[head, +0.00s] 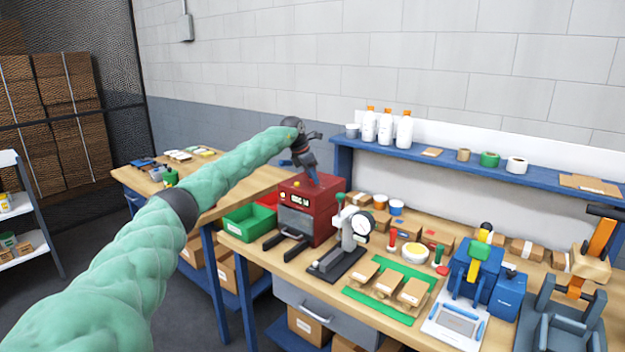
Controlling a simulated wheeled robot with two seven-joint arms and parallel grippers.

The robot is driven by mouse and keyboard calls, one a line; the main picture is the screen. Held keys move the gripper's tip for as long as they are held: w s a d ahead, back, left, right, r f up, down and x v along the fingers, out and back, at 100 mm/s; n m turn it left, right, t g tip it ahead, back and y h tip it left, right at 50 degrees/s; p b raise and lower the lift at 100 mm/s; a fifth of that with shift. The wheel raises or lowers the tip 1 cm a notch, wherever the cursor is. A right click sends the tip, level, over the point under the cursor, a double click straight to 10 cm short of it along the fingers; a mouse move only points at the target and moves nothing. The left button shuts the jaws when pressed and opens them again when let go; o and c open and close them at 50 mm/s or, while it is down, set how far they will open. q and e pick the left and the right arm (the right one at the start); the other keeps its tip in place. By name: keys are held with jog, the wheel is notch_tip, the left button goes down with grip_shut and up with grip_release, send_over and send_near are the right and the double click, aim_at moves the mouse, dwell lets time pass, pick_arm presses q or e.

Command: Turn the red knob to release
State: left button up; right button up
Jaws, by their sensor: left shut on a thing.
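A red machine (320,204) with a dark front panel stands on the workbench near its left end. My left arm reaches in from the left, and my left gripper (313,175) points down at the top of this machine. It is shut on a small part there, which looks to be the red knob. The knob itself is hidden by the fingers, so its angle cannot be told. My right gripper is not in view.
A green bin (248,222) stands left of the machine. A dial gauge stand (352,235) is close on its right. A blue shelf (440,155) with white bottles (386,127) runs behind. Green mats with brown blocks and a blue device (476,268) fill the bench further right.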

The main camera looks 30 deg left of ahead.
pick_arm(q)
jog(key=shift+a+m+g+h, duration=0.15)
jog(key=shift+m+g+h, duration=0.3)
jog(key=shift+m, duration=1.05)
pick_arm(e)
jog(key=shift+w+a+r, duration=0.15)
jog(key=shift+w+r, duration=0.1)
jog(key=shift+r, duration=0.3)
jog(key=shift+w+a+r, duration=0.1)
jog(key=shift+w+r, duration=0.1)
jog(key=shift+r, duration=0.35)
pick_arm(q)
jog(key=shift+r, duration=0.1)
jog(key=o, duration=1)
jog(key=shift+c, duration=0.2)
jog(key=shift+b, duration=0.3)
